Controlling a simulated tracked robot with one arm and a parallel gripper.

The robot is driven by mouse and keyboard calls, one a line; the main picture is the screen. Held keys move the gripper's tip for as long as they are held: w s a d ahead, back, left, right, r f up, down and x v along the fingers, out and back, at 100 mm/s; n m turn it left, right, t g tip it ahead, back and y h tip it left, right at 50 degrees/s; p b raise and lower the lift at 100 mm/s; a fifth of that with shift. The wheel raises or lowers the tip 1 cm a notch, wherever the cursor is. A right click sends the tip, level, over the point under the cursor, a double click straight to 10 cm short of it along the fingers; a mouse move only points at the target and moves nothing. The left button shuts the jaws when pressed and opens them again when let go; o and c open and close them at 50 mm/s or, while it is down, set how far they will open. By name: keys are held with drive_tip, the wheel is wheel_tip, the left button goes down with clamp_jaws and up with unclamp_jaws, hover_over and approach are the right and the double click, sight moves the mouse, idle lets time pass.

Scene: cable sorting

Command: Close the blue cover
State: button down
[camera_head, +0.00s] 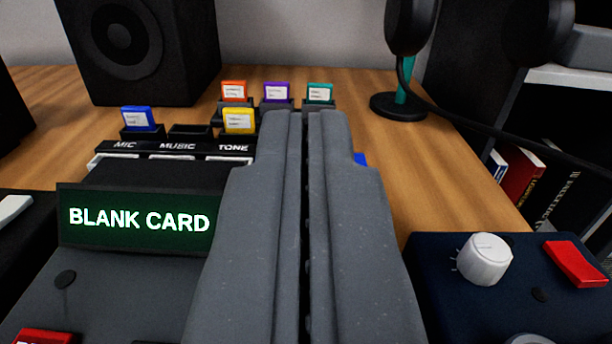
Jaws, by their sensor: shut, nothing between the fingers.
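My gripper (303,118) fills the middle of the view, its two grey fingers side by side and shut with nothing between them. A blue labelled card (139,119) stands upright in a dark holder at the left. No other blue cover shows clearly.
A device with a "BLANK CARD" display (138,220) and MIC, MUSIC and TONE slots (176,148) is at the left. A dark box with a white knob (485,260) and red switch (575,263) is at the right. Speaker (140,50) and microphone stand (398,106) are behind.

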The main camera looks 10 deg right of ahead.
drive_tip(key=shift+s+a+f+p, duration=0.1)
drive_tip(key=shift+s+f+p, duration=0.1)
drive_tip(key=shift+s+p, duration=0.6)
drive_tip(key=shift+s+a+f+p, duration=0.1)
drive_tip(key=shift+s+f+p, duration=0.15)
drive_tip(key=shift+s+p, duration=0.55)
drive_tip(key=shift+s+f+p, duration=0.2)
drive_tip(key=shift+s+p, duration=0.3)
drive_tip(key=shift+s, duration=0.6)
